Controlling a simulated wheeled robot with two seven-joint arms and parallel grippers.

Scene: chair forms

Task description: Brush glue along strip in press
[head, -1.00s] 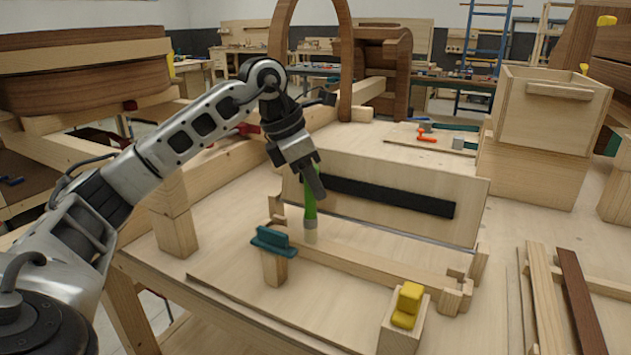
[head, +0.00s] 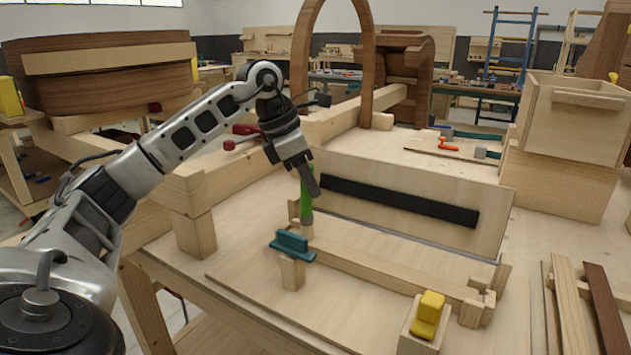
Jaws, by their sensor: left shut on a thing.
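My left gripper (head: 309,178) is shut on a green-handled brush (head: 306,198) held upright. The brush's grey ferrule and pale bristles point down at the left end of a long pale wooden strip (head: 390,268). The brush end seems to touch or hover just over the strip; I cannot tell which. The strip lies in a low wooden press, with end blocks (head: 476,305) at its right. A teal clamp piece (head: 292,244) on a wood block stands in front of the strip's left part. A yellow piece (head: 429,313) on another block stands near the right front. My right gripper is not in view.
A panel with a black bar (head: 400,201) stands behind the strip. Wooden boxes (head: 565,150) are stacked at the right back. Loose pale and dark strips (head: 604,305) lie at the right. A wooden arch (head: 368,60) rises behind. The board in front of the strip is mostly clear.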

